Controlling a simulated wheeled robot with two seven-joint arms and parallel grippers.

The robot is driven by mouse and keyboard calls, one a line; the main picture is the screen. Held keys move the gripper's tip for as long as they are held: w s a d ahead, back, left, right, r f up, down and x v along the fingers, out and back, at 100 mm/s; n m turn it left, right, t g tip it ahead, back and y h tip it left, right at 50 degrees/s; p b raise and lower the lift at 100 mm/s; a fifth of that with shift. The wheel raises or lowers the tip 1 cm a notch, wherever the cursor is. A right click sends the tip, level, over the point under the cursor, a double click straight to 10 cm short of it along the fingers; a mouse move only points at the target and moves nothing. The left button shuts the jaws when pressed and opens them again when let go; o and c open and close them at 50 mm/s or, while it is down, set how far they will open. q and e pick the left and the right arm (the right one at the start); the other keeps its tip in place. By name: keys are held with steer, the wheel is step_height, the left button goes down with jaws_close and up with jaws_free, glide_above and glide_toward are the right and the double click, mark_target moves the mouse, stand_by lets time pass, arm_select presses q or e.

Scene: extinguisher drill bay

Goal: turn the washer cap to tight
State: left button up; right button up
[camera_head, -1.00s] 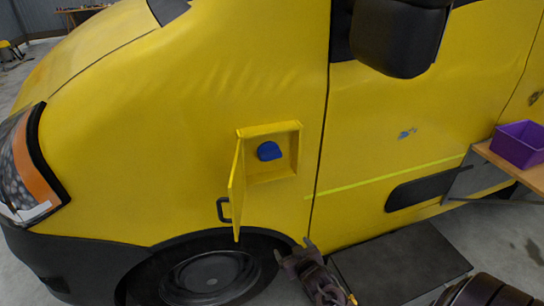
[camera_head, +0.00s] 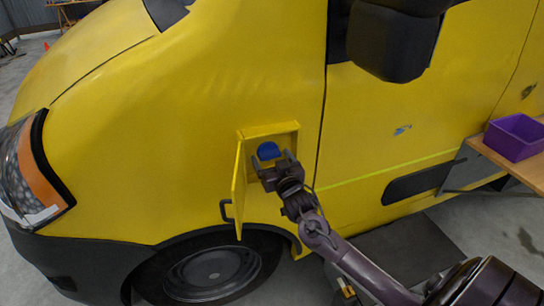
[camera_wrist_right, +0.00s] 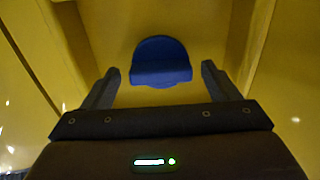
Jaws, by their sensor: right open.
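The blue washer cap (camera_head: 268,151) sits in a square recess in the yellow van's side. In the right wrist view the cap (camera_wrist_right: 161,62) shows a rounded top and a flat, thicker lower edge. My right gripper (camera_head: 273,163) is at the mouth of the recess, just in front of the cap. In the wrist view its two fingers (camera_wrist_right: 160,84) are open, one on each side of the cap, with gaps between them and it. The cap lies a little beyond the fingertips. My left gripper is not in view.
The recess's yellow flap door (camera_head: 239,190) stands open on the left, with a black handle (camera_head: 225,211). The front wheel (camera_head: 212,275) is below. A purple bin (camera_head: 515,138) stands on a wooden table (camera_head: 520,171) at the right. The van's mirror (camera_head: 394,40) hangs above.

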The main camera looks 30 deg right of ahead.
steer(key=shift+w, duration=0.25)
steer(key=c, duration=1)
